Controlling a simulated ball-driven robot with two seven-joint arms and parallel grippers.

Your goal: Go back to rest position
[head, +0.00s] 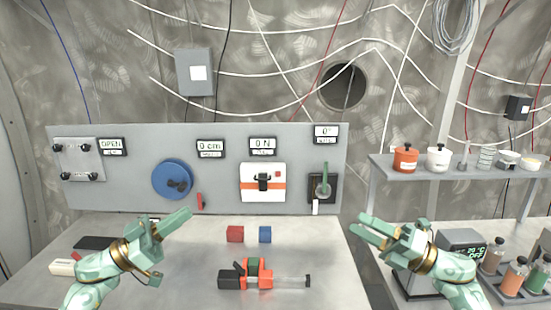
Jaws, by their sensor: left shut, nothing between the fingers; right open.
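My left gripper (184,217) comes in from the lower left and is held in front of the panel over the left part of the table. Its fingers are shut with nothing between them. My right gripper (364,227) comes in from the lower right, by the table's right edge. Its fingers are open and empty. Both grippers are apart from the red block (235,234) and the blue block (265,234), which stand between them in the picture.
The grey table (190,285) carries an orange and black clamp-like device (262,274) at the front. Behind it, a panel (225,180) holds a blue wheel (172,180), a white switch box (262,170) and a green lever (324,180). Shelves (385,168) with pots stand at right.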

